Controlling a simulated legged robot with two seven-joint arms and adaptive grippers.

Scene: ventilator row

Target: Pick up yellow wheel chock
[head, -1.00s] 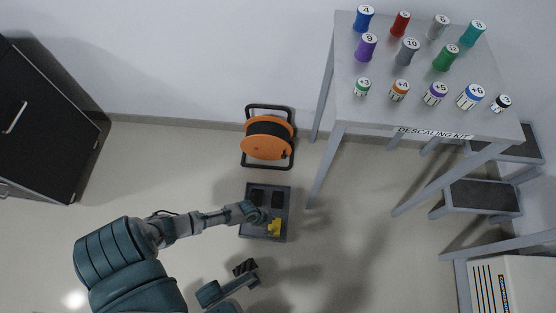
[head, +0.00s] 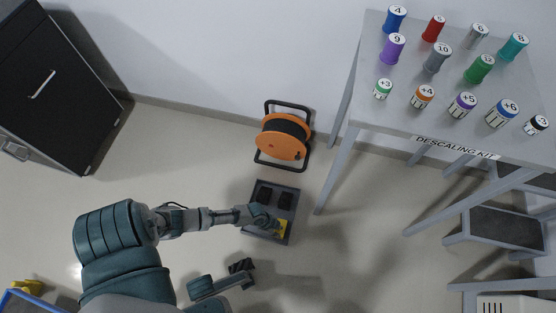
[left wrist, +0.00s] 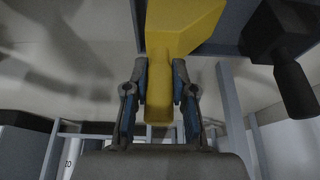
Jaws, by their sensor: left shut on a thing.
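The yellow wheel chock (head: 283,229) is at the front right of a grey tray (head: 257,233) on the floor in the head view. My left gripper (head: 272,226) reaches in from the left and is shut on it. In the left wrist view the chock (left wrist: 180,35) has its narrow end between the two fingers of my left gripper (left wrist: 160,100). I cannot tell whether the chock touches the tray floor.
Two black chocks (head: 286,200) sit at the back of the tray. An orange cable reel (head: 282,143) stands behind it. A grey table (head: 390,113) with numbered containers is at right, a black cabinet (head: 60,90) at left. A blue-rimmed bin (head: 18,296) with something yellow beside it is at lower left.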

